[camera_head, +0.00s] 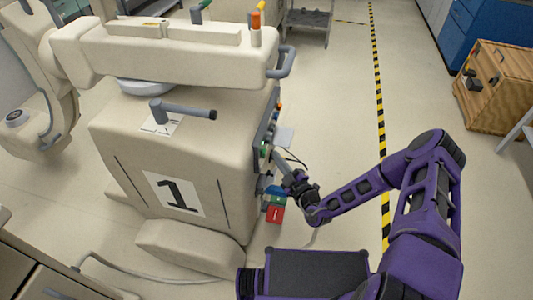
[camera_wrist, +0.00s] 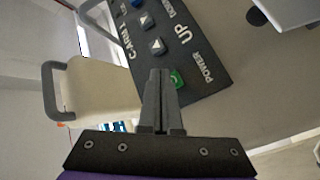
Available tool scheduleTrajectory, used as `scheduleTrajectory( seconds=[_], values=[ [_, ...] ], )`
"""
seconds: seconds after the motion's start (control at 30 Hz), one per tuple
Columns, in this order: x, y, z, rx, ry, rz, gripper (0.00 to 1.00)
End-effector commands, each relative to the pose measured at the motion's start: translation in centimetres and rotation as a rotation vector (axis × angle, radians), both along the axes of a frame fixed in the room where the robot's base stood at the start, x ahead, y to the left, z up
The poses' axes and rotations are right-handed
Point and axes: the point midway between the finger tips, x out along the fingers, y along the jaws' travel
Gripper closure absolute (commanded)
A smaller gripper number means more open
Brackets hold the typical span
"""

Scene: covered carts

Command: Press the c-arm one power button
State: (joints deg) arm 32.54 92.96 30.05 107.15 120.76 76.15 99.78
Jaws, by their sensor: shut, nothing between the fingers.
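The c-arm one (camera_head: 110,130) is a cream cart with a "1" label on its front, at the left of the head view. Its dark control panel (camera_wrist: 200,50) fills the upper middle of the wrist view, marked "C-ARM 1", "UP" and "POWER". The green power button (camera_wrist: 176,79) sits beside the POWER lettering, partly hidden by my fingers. My gripper (camera_wrist: 158,72) is shut and empty, its tips just left of the button in the picture. I cannot tell if they touch the panel. In the head view my gripper (camera_head: 281,163) is at the cart's right side.
Grey arrow buttons (camera_wrist: 157,46) lie on the same panel. A red box (camera_head: 275,213) is low beside the cart. A wooden crate (camera_head: 497,88) stands at the far right. Floor is open around the yellow-black tape (camera_head: 378,90).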

Motion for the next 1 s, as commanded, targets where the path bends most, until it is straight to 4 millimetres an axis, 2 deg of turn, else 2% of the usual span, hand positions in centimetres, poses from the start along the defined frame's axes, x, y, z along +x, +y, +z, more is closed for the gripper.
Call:
scheduleTrajectory(
  seconds=[0.5,1.0],
  values=[
    [-0.9,-5.0,0.0,-0.001,0.001,-0.002,1.0],
    [-1.0,-5.4,0.0,0.0,0.001,-0.001,1.0]
  ],
)
